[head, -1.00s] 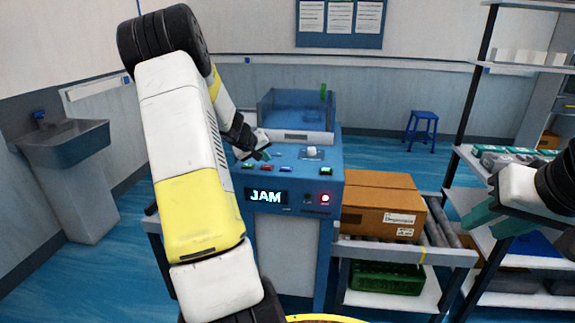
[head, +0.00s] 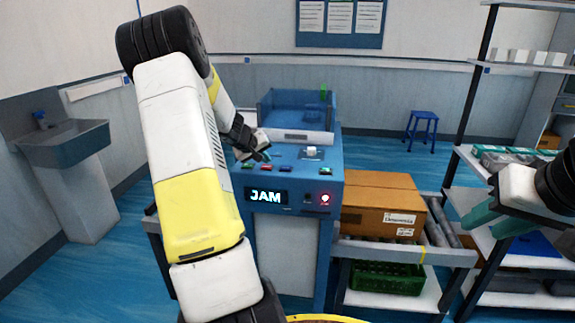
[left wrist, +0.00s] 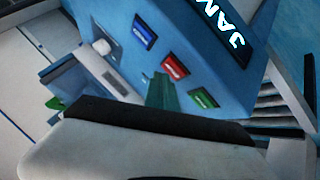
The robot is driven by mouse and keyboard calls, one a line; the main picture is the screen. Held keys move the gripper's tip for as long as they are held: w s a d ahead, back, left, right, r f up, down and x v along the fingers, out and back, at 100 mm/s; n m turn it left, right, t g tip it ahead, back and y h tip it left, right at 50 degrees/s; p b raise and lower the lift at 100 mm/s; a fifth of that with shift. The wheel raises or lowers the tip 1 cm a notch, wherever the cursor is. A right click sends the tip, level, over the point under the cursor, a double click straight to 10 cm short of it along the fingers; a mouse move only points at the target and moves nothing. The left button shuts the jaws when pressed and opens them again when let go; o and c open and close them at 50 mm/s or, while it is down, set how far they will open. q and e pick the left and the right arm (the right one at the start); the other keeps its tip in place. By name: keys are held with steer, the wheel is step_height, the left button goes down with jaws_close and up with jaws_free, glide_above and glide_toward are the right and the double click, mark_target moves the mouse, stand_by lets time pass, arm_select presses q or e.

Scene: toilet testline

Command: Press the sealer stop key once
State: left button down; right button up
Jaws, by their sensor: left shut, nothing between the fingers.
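The blue sealer (head: 330,200) stands in the middle of the head view with a lit JAM display (head: 266,197). Its sloped panel has a red key (left wrist: 174,66) between a blue key (left wrist: 143,32) and a green key (left wrist: 204,98) in the left wrist view. Key lettering is too small to read. My left gripper (head: 266,156) is shut and empty over the panel. Its green fingertips (left wrist: 160,90) show close beside the red key; I cannot tell whether they touch the panel. My right gripper (head: 480,226) is open at the right, away from the sealer, near the shelf.
Cardboard boxes (head: 380,205) sit on the roller conveyor right of the sealer, with a green crate (head: 387,279) below. A shelf rack (head: 467,100) stands at the right. A red light (head: 325,198) glows on the sealer's front, below another green button (head: 325,171).

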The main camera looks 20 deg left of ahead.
mark_target(266, 168)
arm_select(q)
steer(key=shift+f, duration=0.25)
steer(key=shift+f, duration=0.35)
stand_by(0.7)
steer(key=shift+r, duration=0.8)
steer(key=shift+r, duration=2.5)
